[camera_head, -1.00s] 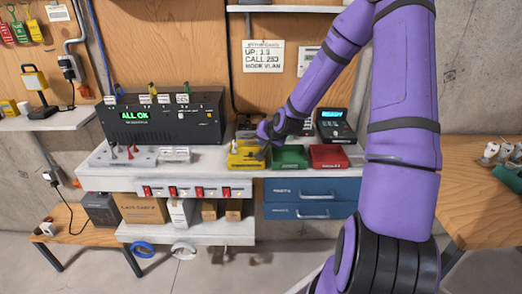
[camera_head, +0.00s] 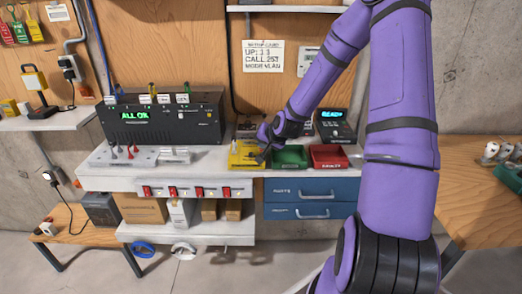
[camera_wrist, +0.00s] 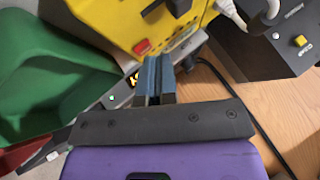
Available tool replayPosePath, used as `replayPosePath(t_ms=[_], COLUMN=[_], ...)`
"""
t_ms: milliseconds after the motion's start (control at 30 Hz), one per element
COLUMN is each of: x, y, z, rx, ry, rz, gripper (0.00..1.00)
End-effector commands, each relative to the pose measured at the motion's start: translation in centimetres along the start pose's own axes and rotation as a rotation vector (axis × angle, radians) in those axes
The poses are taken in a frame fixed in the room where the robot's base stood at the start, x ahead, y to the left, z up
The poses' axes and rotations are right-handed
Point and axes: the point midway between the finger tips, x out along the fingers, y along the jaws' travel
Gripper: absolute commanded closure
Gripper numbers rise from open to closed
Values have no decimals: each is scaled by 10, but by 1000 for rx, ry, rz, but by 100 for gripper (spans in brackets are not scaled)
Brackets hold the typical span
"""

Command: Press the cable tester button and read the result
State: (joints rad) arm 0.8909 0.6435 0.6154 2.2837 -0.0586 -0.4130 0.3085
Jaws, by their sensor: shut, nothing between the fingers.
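My gripper (camera_wrist: 154,80) is shut and empty, its fingertips close to a yellow piece (camera_wrist: 115,18) with a red button (camera_wrist: 142,46) and a white label. I cannot tell whether the fingers touch it. In the head view my gripper (camera_head: 260,154) is over the yellow piece (camera_head: 236,163) at the bench front, and my wrist partly hides it. A black box (camera_head: 160,133) at the back left shows green "ALL OK". A small dark device (camera_head: 335,132) at the back right has a lit display that seems to read "READY". Which one is the cable tester is not clear.
A green bin (camera_head: 289,157) and a red bin (camera_head: 328,157) stand right of the yellow piece. The wrist view also shows the green bin (camera_wrist: 45,80) and a dark box with a yellow button (camera_wrist: 300,41).

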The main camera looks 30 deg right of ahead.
Motion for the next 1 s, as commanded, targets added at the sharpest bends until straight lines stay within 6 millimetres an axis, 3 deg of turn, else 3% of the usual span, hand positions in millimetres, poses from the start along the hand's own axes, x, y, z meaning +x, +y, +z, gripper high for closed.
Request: replayPosePath(t_ms=[567, 1000], x=[2, -9], y=[1, -7], z=[2, -6], rx=[0, -1], ry=[-1, 0], rz=[0, 0], gripper=[100, 100])
